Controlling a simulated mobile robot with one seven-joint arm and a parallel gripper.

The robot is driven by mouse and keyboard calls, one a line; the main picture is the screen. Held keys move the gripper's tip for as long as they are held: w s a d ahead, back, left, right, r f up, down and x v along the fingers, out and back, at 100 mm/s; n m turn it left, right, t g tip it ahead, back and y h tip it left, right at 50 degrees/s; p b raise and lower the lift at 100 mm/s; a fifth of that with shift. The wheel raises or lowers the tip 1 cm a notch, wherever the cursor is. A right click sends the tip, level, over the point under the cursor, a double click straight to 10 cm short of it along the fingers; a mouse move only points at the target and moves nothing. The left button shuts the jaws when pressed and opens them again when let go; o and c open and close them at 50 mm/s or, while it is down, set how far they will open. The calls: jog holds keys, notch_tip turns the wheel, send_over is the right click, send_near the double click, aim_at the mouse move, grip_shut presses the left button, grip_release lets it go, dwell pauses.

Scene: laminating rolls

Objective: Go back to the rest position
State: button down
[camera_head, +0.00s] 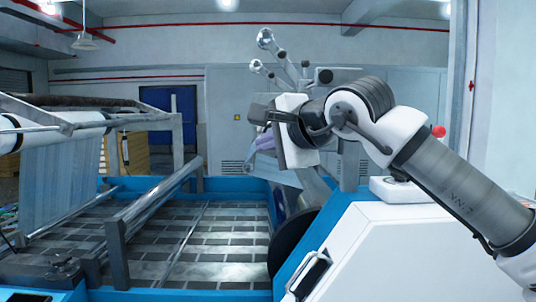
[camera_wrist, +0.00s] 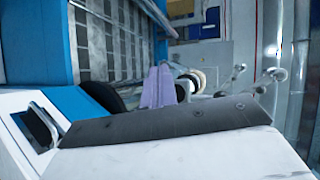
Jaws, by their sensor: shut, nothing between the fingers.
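My gripper (camera_head: 258,145) is held out to the left of my raised arm in the head view, in the air near the machine's blue frame and the white housing. In the wrist view its two pale purple fingers (camera_wrist: 159,72) lie together with nothing between them. The fingertips are partly hidden behind the wrist in the head view, and whether they touch anything behind cannot be told there.
A white housing (camera_head: 375,250) with a handle stands at lower right, below my arm. The blue-framed machine bed (camera_head: 220,245) with metal rollers fills the left. Chrome-ended levers (camera_head: 265,38) rise behind my wrist.

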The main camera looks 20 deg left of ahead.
jog(key=s, duration=0.1)
jog(key=s+d+r, duration=0.1)
jog(key=s, duration=0.1)
jog(key=s+b, duration=0.1)
jog(key=shift+s+d+r, duration=0.2)
jog(key=shift+s+d, duration=0.1)
jog(key=shift+d, duration=0.1)
